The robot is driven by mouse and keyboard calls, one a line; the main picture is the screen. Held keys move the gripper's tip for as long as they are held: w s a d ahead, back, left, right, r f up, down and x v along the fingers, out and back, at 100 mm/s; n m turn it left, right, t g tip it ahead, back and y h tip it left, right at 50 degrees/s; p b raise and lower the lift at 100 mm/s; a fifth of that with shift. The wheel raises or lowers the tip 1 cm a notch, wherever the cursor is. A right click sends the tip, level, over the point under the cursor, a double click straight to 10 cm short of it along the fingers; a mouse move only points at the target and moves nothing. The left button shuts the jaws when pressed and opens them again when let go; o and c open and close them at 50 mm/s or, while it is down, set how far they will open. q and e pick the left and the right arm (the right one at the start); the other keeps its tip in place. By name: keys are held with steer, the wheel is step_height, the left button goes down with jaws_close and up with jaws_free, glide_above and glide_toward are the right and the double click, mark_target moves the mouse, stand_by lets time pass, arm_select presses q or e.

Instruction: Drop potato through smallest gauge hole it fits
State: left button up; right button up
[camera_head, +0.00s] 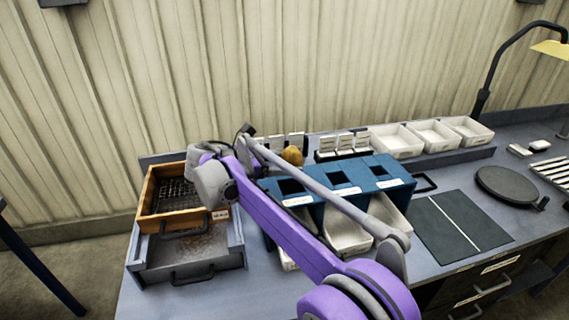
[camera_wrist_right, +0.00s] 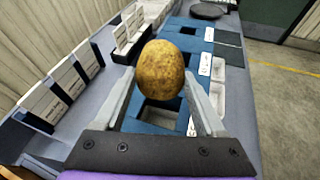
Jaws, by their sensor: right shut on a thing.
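A brown potato (camera_head: 292,155) is held by my right gripper, between its two fingers in the right wrist view (camera_wrist_right: 160,70). My right gripper (camera_wrist_right: 160,78) is shut on it, but in the head view its fingers are mostly hidden behind my purple and grey arm. The blue gauge box (camera_head: 401,181) has a row of square holes in its top. In the wrist view, the potato hangs above the box (camera_wrist_right: 137,125), just beyond a dark square hole (camera_wrist_right: 158,114). The potato's exact height above the box cannot be told. My left gripper is not in view.
White bins (camera_head: 350,236) sit under the gauge box, and several white trays (camera_head: 397,141) stand behind it. White cards stand in racks (camera_head: 343,154) at the back. A wooden crate (camera_head: 156,187) is at the left. A dark mat (camera_head: 430,228) and a round plate (camera_head: 505,184) lie right.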

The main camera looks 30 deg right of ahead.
steer(key=shift+s+f, duration=0.1)
steer(key=shift+f, duration=0.45)
steer(key=shift+f+b, duration=1.65)
steer(key=shift+f, duration=0.8)
steer(key=o, duration=1.5)
steer(key=shift+a+r+p, duration=1.6)
steer(key=shift+a+r, duration=0.75)
steer(key=shift+r, duration=0.1)
steer(key=shift+f, duration=0.1)
steer(key=shift+s, duration=0.1)
